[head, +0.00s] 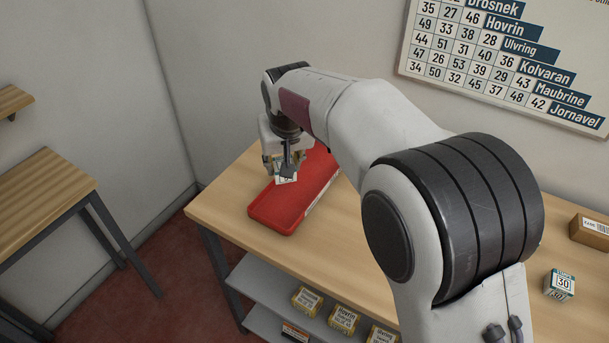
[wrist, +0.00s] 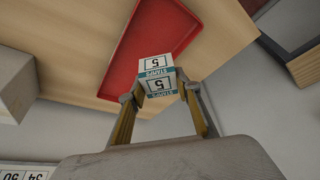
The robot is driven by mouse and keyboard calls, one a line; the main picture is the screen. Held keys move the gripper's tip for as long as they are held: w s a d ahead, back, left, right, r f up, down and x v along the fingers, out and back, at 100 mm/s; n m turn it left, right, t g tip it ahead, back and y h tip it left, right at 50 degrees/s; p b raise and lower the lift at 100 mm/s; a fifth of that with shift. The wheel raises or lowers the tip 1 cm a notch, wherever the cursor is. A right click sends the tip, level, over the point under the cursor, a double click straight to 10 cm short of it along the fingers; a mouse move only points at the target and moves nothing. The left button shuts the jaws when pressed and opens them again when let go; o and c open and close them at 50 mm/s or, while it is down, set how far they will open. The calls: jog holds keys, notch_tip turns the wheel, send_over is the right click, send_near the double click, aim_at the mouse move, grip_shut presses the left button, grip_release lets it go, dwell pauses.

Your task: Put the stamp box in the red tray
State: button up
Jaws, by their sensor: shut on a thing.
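The stamp box (wrist: 158,76) is small and white with a teal band, the word "STAMPS" and a 5. My gripper (wrist: 161,92) is shut on it, one finger on each side. In the head view my gripper (head: 286,168) is over the red tray (head: 272,214), and the stamp box (head: 286,179) shows partly below the fingers. The tray is long, shallow and shows no contents in its visible part. In the wrist view the red tray (wrist: 140,38) lies beyond the box. The exact gap between box and tray is hard to tell.
A small teal and white box marked 30 (head: 559,284) and a brown carton (head: 590,232) stand at the right of the wooden counter (head: 220,195). Several yellowish boxes (head: 307,299) sit on the shelf below. A side table (head: 40,195) stands at left.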

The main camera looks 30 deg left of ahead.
jog(key=shift+f, duration=0.1)
send_over(285, 200)
jog(key=s+d, duration=0.1)
jog(key=shift+s+f, duration=0.1)
jog(key=shift+f, duration=2.3)
jog(key=shift+f, duration=0.1)
jog(key=shift+f, duration=2.4)
jog(key=shift+f, duration=0.15)
jog(key=o, duration=1.1)
